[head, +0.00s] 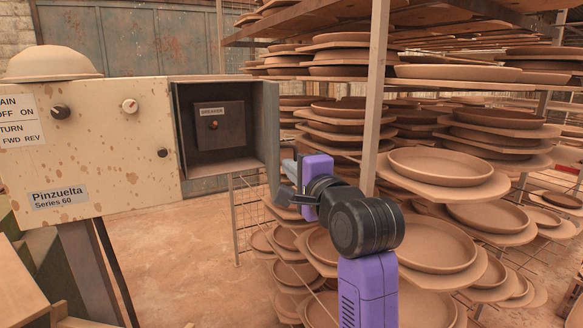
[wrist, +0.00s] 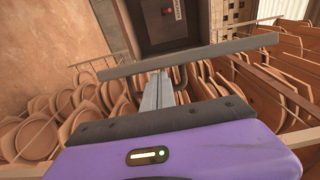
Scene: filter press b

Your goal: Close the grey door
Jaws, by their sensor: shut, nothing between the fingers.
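The grey door (head: 270,135) stands open at the right side of the breaker compartment, seen nearly edge-on in the head view. In the wrist view the door (wrist: 110,73) is a long grey strip across the picture. My gripper (head: 287,168) is at the door's outer right side, close to its lower part. In the wrist view my gripper's pale fingers (wrist: 157,88) are shut and empty, their tips at or very near the door. A dark bent handle (wrist: 181,78) shows just right of the fingers. Whether they touch the door I cannot tell.
The cream control box (head: 100,140) holds the open compartment with a dark breaker (head: 218,124). Racks of stacked clay plates (head: 440,165) stand close on the right, with a metal post (head: 375,95) near my arm. Bare floor (head: 185,260) lies below the box.

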